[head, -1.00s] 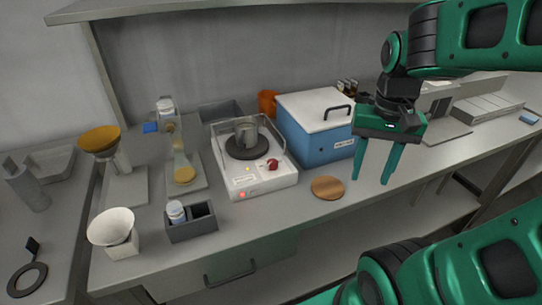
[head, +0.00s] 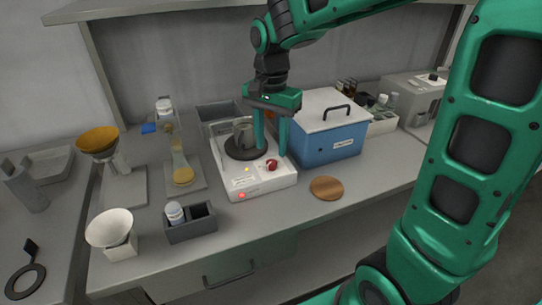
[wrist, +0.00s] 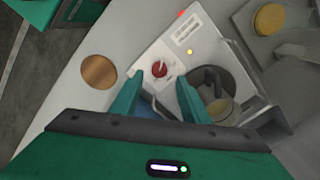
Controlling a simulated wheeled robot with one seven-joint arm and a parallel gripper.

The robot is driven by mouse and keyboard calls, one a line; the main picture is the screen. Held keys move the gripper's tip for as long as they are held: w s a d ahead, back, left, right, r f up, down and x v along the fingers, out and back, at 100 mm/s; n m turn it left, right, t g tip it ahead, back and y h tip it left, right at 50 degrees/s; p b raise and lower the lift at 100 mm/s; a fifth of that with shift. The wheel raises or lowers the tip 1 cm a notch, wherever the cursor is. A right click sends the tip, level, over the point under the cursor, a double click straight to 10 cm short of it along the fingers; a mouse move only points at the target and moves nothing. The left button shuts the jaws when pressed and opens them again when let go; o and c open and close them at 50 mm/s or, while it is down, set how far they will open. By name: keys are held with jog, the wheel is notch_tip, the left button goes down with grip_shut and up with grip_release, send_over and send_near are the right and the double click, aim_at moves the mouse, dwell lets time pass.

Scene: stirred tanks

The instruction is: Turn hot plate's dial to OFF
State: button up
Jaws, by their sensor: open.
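The white hot plate (head: 258,183) stands on the bench with a dark round plate and a grey metal cup (head: 243,134) on it. Its red dial (head: 272,165) is on the top front right corner; it also shows in the wrist view (wrist: 159,69), with a pale mark on it. A red light (head: 242,195) glows on the front, and a small yellow light sits behind it. My gripper (head: 270,152) is open and empty, pointing down above the dial side of the hot plate. In the wrist view the dial lies just ahead of and between the green fingers, apart from them.
A blue box with a white lid (head: 330,140) stands close at the hot plate's right. A round wooden disc (head: 326,187) lies in front of it. A grey two-slot holder with a bottle (head: 190,228) is at front left. A balance-like stand (head: 182,175) is to the left.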

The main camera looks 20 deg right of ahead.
aim_at(272, 161)
jog(key=shift+f, duration=2.55)
jog(key=c, duration=1.1)
jog(key=shift+o, duration=0.2)
jog(key=shift+d, duration=0.15)
